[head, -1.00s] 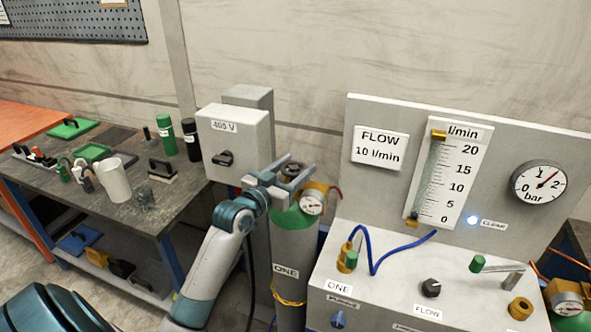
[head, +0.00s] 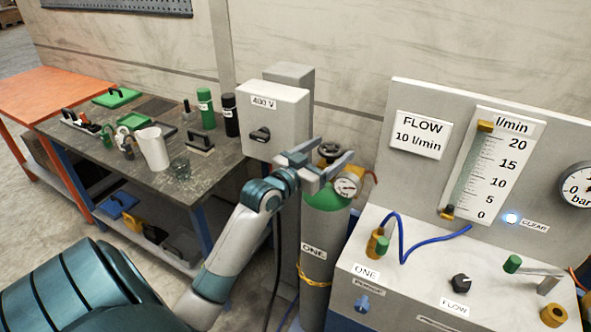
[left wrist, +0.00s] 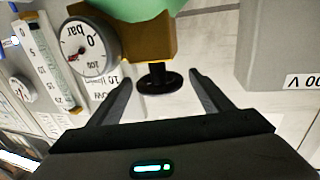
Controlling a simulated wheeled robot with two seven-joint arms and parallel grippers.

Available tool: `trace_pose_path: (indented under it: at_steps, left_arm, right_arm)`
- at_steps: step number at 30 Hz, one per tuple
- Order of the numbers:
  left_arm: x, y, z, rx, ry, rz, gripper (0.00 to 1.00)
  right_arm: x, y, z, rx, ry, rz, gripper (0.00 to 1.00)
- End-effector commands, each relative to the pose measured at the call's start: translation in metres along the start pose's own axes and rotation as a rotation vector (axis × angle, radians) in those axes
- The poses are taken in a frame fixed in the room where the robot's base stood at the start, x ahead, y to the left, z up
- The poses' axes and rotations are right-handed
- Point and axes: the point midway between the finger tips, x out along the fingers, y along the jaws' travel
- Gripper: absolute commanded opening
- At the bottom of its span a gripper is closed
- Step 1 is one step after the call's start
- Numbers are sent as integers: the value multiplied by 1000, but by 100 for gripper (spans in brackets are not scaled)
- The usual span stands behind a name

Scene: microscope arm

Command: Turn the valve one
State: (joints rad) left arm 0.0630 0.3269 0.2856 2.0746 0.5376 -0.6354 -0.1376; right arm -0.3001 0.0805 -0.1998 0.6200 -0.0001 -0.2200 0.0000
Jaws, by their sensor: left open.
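The gas cylinder (head: 317,228) labelled ONE stands upright with a green shoulder. On top are a brass valve body, a round gauge (head: 346,187) and a dark handwheel (head: 329,149). My left gripper (head: 331,153) is open at the cylinder's top, coming in from the left, with its fingers on either side of the handwheel. In the left wrist view, seen upside down, the black handwheel (left wrist: 158,78) sits between the two open fingertips (left wrist: 158,80) with a gap on each side. The brass body (left wrist: 150,38) and gauge (left wrist: 88,48) are beside it. My right gripper is not in view.
A grey 400 V switch box (head: 273,118) stands close behind and left of the cylinder. The flow panel (head: 425,280) with knobs and a blue hose (head: 418,247) is on the right. A workbench (head: 95,150) with containers and tools is at the left.

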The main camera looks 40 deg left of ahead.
Motion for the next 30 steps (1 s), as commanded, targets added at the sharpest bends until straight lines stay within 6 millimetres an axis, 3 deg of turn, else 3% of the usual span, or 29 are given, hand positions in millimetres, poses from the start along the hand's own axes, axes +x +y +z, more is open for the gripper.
trace_pose_path:
  at_steps: [18,24,30]
  left_arm:
    - [-117,0,3,3,-1,1,73]
    - [-143,0,2,1,-1,0,73]
    - [-155,0,1,1,0,1,73]
  right_arm:
    - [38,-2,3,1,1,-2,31]
    - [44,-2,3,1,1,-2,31]
    - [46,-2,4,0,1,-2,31]
